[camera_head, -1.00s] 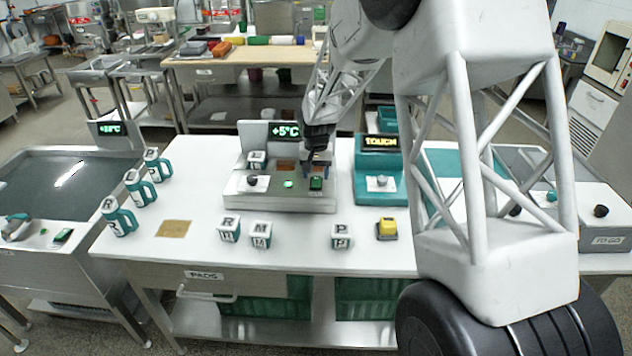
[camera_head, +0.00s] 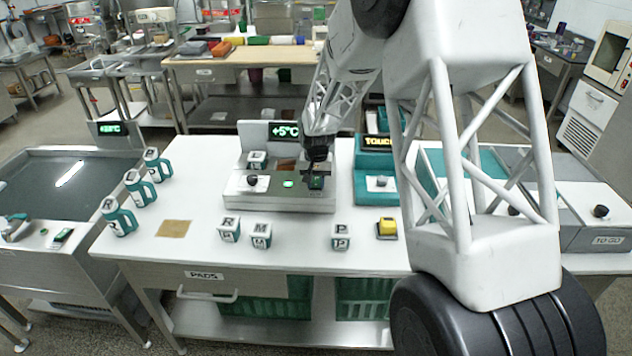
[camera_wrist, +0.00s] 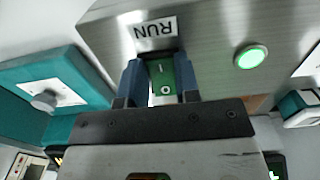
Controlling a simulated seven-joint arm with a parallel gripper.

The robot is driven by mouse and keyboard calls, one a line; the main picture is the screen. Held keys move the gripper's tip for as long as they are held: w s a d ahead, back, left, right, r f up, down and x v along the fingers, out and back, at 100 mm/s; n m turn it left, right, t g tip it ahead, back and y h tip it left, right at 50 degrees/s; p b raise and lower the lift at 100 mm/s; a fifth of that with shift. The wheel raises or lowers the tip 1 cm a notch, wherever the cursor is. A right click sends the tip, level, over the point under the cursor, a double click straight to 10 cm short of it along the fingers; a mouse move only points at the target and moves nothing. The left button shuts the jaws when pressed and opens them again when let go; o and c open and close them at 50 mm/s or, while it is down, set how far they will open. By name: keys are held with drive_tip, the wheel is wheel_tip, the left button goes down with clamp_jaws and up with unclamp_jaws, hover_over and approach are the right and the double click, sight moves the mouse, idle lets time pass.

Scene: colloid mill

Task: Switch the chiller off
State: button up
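The chiller (camera_head: 235,190) is the steel unit in the middle of the table, with a +5°C display (camera_head: 284,131). Its green indicator light (camera_head: 288,183) is lit, and it also glows in the wrist view (camera_wrist: 251,57). My gripper (camera_head: 317,180) is over the switch end of the chiller. In the wrist view, its two blue fingers (camera_wrist: 161,85) stand apart on either side of the rocker. I cannot tell whether they touch it.
A teal unit reading TOUCH (camera_head: 377,160) stands close on the right, with a knob. Lettered cubes (camera_head: 260,236) and a yellow button (camera_head: 387,228) lie in front. Several teal-handled mugs (camera_head: 139,189) stand left. A water bath (camera_head: 40,190) is at far left.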

sight(316, 178)
drive_tip(key=shift+c, duration=0.4)
drive_tip(key=shift+g, duration=0.3)
drive_tip(key=shift+w+r+g, duration=0.15)
drive_tip(key=shift+w+g, duration=0.05)
drive_tip(key=shift+g, duration=0.6)
drive_tip(key=shift+w+r+g, duration=0.1)
drive_tip(key=shift+w+g, duration=0.1)
drive_tip(key=shift+g, duration=0.6)
drive_tip(key=o, duration=0.9)
drive_tip(key=shift+v, duration=3.9)
